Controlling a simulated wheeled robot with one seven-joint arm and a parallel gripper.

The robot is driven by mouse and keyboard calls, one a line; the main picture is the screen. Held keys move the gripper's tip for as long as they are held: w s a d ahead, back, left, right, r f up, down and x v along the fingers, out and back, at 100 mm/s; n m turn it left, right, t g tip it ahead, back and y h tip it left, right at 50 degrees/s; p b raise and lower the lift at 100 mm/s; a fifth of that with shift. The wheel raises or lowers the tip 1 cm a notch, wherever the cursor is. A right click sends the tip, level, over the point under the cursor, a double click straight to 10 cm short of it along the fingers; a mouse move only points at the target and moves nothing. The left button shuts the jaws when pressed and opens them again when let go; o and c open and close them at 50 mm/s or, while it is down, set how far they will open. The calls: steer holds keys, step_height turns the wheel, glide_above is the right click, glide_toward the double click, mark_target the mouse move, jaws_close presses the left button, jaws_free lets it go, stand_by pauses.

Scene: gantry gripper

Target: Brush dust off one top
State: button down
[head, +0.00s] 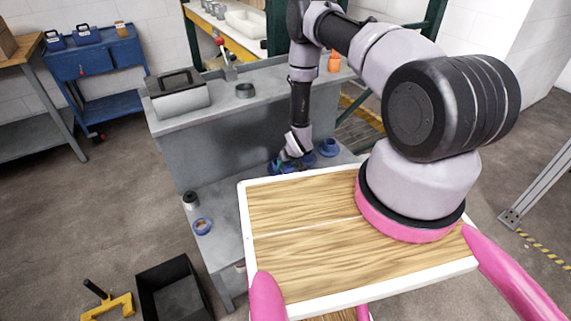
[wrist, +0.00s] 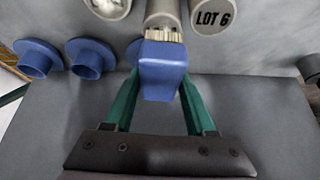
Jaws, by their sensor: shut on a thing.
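My gripper (wrist: 160,85) has green fingers shut on a blue brush (wrist: 163,70) with pale bristles. The bristle end points away from my gripper, at the near end of a grey cylinder (wrist: 160,12); I cannot tell whether it touches. A second grey cylinder (wrist: 211,16) marked "LOT 6" stands to its right, and a third (wrist: 107,6) to its left, cut off by the frame edge. In the head view my gripper (head: 284,164) is small, low over the grey bench, and the brush is hard to make out. No dust is clearly visible.
Blue flanged parts (wrist: 88,57) sit left of the brush, and a dark round part (wrist: 311,66) at the right edge. A black bin (head: 172,290) stands on the floor.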

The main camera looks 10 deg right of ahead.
mark_target(291, 172)
steer(key=shift+f, duration=1)
steer(key=shift+s, duration=0.1)
steer(key=shift+s+d+r, duration=0.1)
steer(key=shift+s+d, duration=0.2)
steer(key=shift+s, duration=0.6)
steer(key=shift+s+d+r, duration=0.1)
steer(key=shift+s+d, duration=0.2)
steer(key=shift+s, duration=0.55)
steer(key=shift+f, duration=0.2)
steer(key=shift+w+a+f, duration=0.1)
steer(key=shift+w+a, duration=0.2)
steer(key=shift+w, duration=0.6)
steer(key=shift+w+a+f, duration=0.1)
steer(key=shift+w+a, duration=0.2)
steer(key=shift+w, duration=0.6)
steer(key=shift+r, duration=3.05)
